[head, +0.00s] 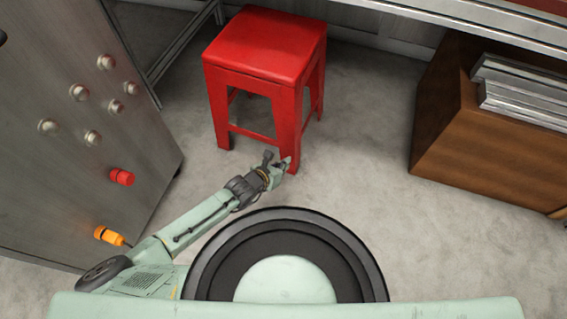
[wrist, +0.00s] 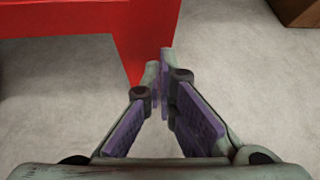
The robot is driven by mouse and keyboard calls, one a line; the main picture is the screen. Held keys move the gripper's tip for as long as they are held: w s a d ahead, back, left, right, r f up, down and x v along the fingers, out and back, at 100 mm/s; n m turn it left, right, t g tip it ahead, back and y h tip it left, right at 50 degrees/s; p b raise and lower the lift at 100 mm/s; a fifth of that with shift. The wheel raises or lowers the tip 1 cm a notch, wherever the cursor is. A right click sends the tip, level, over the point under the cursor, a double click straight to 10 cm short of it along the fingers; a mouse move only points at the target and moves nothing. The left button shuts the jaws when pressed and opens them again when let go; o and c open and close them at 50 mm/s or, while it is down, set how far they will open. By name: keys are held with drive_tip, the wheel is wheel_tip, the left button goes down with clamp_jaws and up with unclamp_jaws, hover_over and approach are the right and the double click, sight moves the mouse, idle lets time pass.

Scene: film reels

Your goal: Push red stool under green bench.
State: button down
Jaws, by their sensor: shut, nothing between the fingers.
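The red stool (head: 265,48) stands upright on the floor in front of the bench, with its far side near the bench's front edge. A pale bench edge (head: 470,22) runs across the top right of the head view; its green colour is not clear. My gripper (head: 284,164) is shut and empty, low by the stool's near right leg. In the wrist view the shut fingertips (wrist: 160,76) point at that red leg (wrist: 150,35). I cannot tell whether they touch it.
A grey metal cabinet (head: 60,150) with knobs stands on the left. The floor between stool and box is clear.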

sight(289, 150)
drive_tip(key=shift+w, duration=0.1)
idle(0.3)
drive_tip(key=shift+w+d+b, duration=0.75)
drive_tip(key=shift+w+d, duration=0.75)
drive_tip(key=shift+w, duration=3.3)
drive_tip(key=s+p, duration=0.1)
drive_tip(key=s, duration=0.1)
drive_tip(key=s+a+r+p, duration=0.1)
drive_tip(key=p, duration=0.1)
drive_tip(key=s+r+p, duration=0.1)
drive_tip(key=s+p, duration=0.1)
drive_tip(key=shift+s+a, duration=0.35)
drive_tip(key=shift+a, duration=0.05)
drive_tip(key=shift+s+a, duration=0.15)
drive_tip(key=shift+s, duration=0.4)
